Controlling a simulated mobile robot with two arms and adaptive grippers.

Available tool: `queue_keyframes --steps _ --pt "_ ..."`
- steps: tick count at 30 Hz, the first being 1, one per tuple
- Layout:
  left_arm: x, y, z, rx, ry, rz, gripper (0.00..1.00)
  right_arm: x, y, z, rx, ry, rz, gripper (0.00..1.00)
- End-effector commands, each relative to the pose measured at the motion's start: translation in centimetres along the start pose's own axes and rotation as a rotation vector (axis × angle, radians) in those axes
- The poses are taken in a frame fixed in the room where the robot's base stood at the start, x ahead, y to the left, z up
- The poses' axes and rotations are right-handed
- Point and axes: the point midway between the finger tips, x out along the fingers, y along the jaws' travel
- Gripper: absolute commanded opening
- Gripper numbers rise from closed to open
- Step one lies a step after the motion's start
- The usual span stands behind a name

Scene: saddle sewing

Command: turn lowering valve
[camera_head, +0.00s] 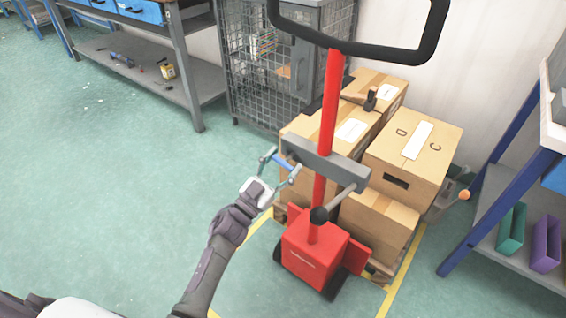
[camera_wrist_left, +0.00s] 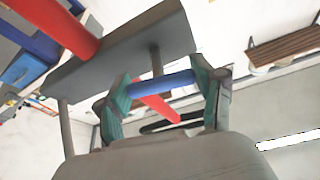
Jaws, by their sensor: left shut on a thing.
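A red hand lift (camera_head: 329,110) stands upright with a grey crossbar (camera_head: 326,161) across its mast. A small blue valve handle (camera_head: 284,162) sits by the left end of the crossbar; it also shows in the left wrist view (camera_wrist_left: 165,86). My left gripper (camera_head: 280,170) comes from the lower left and is shut on the blue handle. In the left wrist view the green finger pads (camera_wrist_left: 166,98) are at the handle's two ends. A lever with a black ball knob (camera_head: 319,215) hangs from the crossbar's right end. My right gripper is not in view.
Cardboard boxes (camera_head: 413,155) are stacked on a pallet behind the lift. A black loop handle (camera_head: 350,48) tops the mast. A wire cage (camera_head: 262,70) stands behind, a workbench (camera_head: 186,60) at the upper left and a blue-framed rack (camera_head: 500,190) at right. The green floor at left is clear.

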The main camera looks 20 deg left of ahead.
Motion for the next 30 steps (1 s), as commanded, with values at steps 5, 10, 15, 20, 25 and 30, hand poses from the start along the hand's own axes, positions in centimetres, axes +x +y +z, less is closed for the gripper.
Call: queue_keyframes --steps 5,10,15,20,25,30 --pt "0.0 0.0 0.0 0.056 -0.001 0.025 0.33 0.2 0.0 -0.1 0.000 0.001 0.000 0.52" --pt "0.0 -0.1 0.0 0.161 -0.002 0.069 0.33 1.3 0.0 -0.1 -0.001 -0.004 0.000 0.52" --pt "0.0 -0.1 0.0 0.301 -0.003 0.128 0.33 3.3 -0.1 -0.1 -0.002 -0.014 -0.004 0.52" --pt "0.0 -0.1 -0.1 0.443 -0.003 0.187 0.33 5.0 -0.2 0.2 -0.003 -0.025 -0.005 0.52" --pt "0.0 -0.1 -0.1 0.592 -0.002 0.248 0.33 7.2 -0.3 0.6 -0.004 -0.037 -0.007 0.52" --pt "0.0 -0.1 -0.1 0.741 -0.001 0.311 0.33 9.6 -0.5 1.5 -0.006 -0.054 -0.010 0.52"
